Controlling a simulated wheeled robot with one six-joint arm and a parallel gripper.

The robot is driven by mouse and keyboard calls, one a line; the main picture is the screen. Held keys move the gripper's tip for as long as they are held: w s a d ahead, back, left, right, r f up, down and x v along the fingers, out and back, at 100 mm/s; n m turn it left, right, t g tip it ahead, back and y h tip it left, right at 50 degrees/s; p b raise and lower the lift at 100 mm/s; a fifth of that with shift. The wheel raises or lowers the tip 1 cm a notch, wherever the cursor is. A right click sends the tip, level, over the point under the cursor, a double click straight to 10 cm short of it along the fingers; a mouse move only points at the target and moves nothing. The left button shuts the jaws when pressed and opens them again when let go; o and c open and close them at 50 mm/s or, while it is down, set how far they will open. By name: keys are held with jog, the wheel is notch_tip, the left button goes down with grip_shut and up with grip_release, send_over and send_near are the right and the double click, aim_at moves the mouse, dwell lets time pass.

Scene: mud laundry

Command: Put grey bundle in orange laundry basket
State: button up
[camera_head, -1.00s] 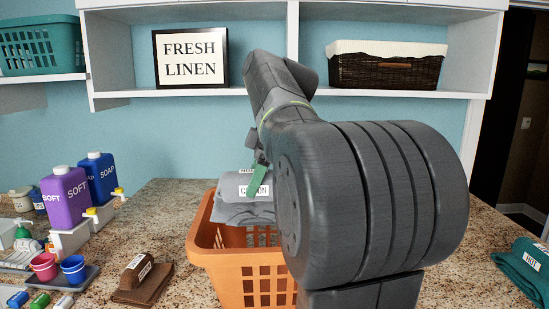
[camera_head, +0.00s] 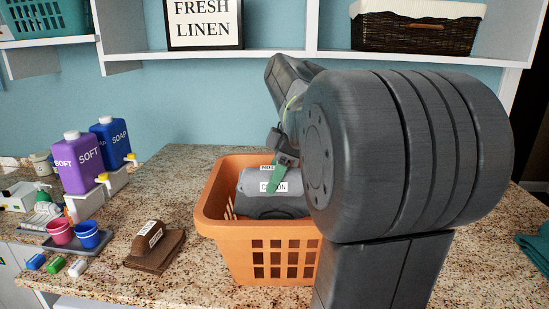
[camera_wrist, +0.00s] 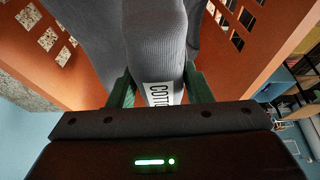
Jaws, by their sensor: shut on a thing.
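The grey bundle (camera_head: 262,203), with a white label, is inside the orange laundry basket (camera_head: 263,255) on the counter. My gripper (camera_head: 279,173) reaches down into the basket with its green fingers on the bundle. In the wrist view, the green fingers of my gripper (camera_wrist: 159,88) are shut on either side of the grey bundle (camera_wrist: 155,45), with its label between them. The orange basket walls (camera_wrist: 85,68) surround the bundle there. Whether the bundle touches the basket floor is hidden. My arm covers the basket's right side in the head view.
A brown bundle (camera_head: 150,240) lies left of the basket. Pink and blue cups (camera_head: 87,236) stand on a tray further left, near purple (camera_head: 77,164) and blue (camera_head: 109,146) bottles. A teal cloth (camera_head: 535,252) lies at the far right. Shelves hang above the counter.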

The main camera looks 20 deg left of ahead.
notch_tip(320, 180, down, 10)
jog(key=b, duration=0.4)
jog(key=shift+f, duration=0.25)
jog(key=o, duration=1.5)
jog(key=b+v, duration=0.1)
jog(key=v, duration=1.3)
jog(key=shift+a, duration=0.1)
jog(key=shift+f, duration=0.1)
